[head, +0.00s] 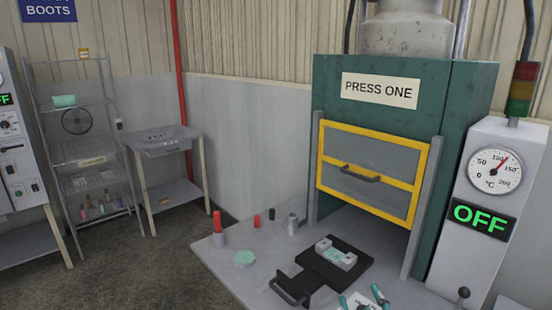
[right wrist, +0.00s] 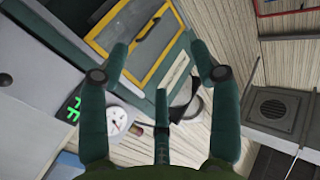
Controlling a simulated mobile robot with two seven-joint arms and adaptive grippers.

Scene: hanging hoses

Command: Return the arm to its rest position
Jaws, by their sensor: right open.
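My right gripper (right wrist: 160,75) shows in the right wrist view with its dark teal fingers spread wide and nothing between them. In the head view, teal finger-like tips that look like my right gripper (head: 361,300) show at the bottom edge, over the front of the press table. My left gripper is in neither view. The green press (head: 465,85), marked PRESS ONE, has its yellow-framed door (head: 372,170) down over the upper opening. The door (right wrist: 140,40) also shows, tilted, in the right wrist view.
A black handled plate (head: 318,272) bearing a pale mould (head: 336,253) lies on the grey press table (head: 225,255). The control post (head: 490,200) reads OFF. A shelf rack (head: 85,155) and side table (head: 168,142) stand at left.

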